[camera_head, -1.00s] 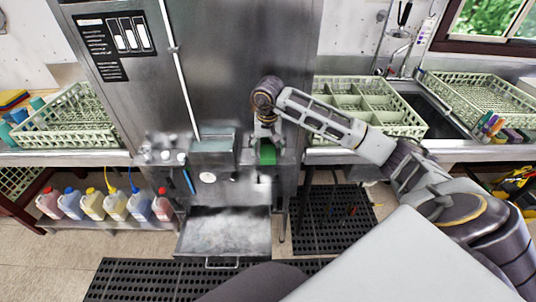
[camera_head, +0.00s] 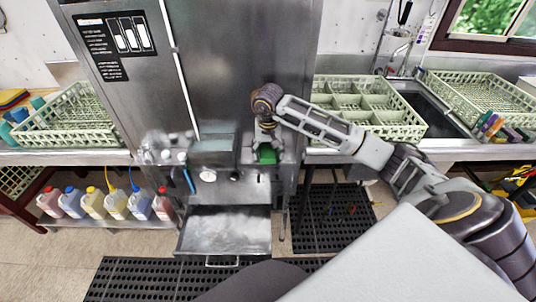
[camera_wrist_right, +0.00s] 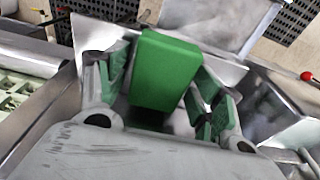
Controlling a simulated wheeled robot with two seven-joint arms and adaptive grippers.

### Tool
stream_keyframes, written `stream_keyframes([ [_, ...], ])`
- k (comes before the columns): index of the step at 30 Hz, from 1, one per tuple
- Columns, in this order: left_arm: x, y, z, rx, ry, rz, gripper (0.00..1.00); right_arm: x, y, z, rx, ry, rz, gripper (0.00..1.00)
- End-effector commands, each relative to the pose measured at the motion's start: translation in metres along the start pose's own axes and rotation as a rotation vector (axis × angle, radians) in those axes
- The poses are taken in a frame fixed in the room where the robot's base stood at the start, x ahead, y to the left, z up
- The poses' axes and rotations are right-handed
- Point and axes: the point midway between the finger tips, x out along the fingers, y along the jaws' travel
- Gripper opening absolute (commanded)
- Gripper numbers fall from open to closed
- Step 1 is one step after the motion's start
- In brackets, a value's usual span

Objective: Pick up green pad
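The green pad (camera_head: 267,153) is a small upright block at the front of the steel machine, just below my right gripper (camera_head: 266,143). The pad's lower end is partly hidden by the gripper. My left gripper is not in view.
The steel machine (camera_head: 215,70) rises behind the pad, with an open tray (camera_head: 225,230) below. Several coloured jugs (camera_head: 92,203) line the low shelf.

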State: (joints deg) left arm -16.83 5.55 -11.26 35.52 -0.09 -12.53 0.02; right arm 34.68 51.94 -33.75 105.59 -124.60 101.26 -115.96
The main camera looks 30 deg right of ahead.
Motion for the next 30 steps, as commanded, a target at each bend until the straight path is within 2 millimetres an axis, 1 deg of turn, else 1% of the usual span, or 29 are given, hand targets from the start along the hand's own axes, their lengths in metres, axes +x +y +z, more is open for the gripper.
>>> stream_keyframes([
  [1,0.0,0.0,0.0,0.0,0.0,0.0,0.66,0.0,0.0,0.0,0.0,0.0,0.0,0.55],
  [5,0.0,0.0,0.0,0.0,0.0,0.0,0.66,0.0,0.0,0.0,0.0,0.0,0.0,0.39],
  [20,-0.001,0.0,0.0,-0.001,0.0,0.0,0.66,-0.003,0.001,0.0,0.003,0.001,0.001,0.39],
  [25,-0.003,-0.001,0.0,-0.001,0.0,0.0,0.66,-0.011,0.003,0.002,0.01,0.001,0.001,0.39],
  [30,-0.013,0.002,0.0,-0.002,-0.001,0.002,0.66,-0.029,0.006,0.001,0.015,0.002,0.002,0.39],
])
